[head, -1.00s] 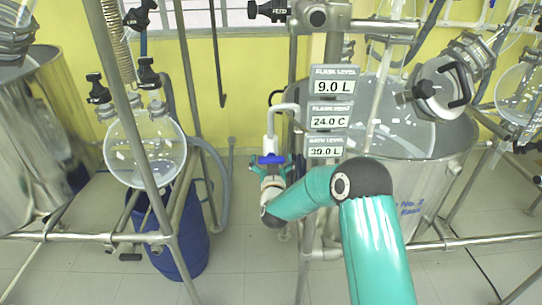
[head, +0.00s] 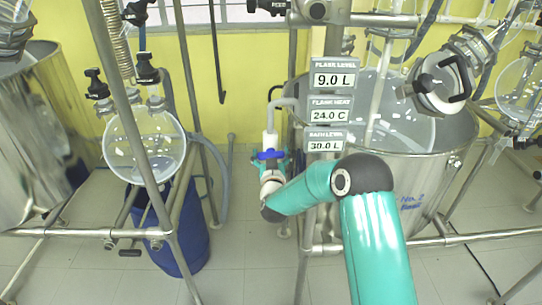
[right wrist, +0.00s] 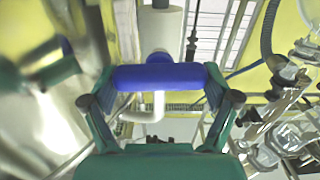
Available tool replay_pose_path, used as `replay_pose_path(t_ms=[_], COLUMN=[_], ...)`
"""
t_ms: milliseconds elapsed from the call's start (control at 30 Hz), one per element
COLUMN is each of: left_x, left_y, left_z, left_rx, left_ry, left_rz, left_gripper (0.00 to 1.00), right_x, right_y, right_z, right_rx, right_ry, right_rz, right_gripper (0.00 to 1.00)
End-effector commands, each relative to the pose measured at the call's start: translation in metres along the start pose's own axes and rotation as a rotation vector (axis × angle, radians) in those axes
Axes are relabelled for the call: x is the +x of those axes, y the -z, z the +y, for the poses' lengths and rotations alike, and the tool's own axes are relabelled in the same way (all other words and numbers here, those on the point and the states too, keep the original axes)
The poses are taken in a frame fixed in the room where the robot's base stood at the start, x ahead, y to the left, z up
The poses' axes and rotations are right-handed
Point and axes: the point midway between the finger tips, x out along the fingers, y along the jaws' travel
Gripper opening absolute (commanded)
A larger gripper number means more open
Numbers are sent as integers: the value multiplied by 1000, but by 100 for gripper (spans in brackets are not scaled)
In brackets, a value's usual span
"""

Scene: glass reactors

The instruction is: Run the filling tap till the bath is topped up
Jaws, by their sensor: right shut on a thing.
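The filling tap has a blue handle (head: 270,155) on a white pipe (head: 271,138) beside the steel bath (head: 440,165). My right gripper (head: 271,164) is shut on the blue handle. In the right wrist view the blue handle (right wrist: 158,77) lies crosswise between the two fingers of my right gripper (right wrist: 157,90). The bath level sign (head: 326,140) reads about 30.0 L. The flask level sign (head: 333,79) reads 9.0 L and the flask heat sign (head: 329,115) reads 24.0 C. My left gripper is out of view.
A round glass flask (head: 145,147) hangs in a steel frame at the left, above a blue drum (head: 180,240). Another steel vessel (head: 40,125) stands at the far left. Steel frame bars surround the bath. Tiled floor (head: 240,265) shows free left of my right arm.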

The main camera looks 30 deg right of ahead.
Motion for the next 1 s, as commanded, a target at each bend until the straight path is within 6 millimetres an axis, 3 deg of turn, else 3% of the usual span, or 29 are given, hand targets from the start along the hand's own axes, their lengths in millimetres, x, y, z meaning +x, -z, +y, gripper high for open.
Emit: replay_pose_path(t_ms=[500, 1000], left_x=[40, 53], left_y=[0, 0], left_z=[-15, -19], left_rx=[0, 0], left_ry=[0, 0], left_rz=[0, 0], left_gripper=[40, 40], right_x=[0, 0], right_y=[-3, -3], right_z=[-4, -8], right_rx=[-387, -811], right_ry=[2, 3], right_rz=[3, 1], right_gripper=[52, 52])
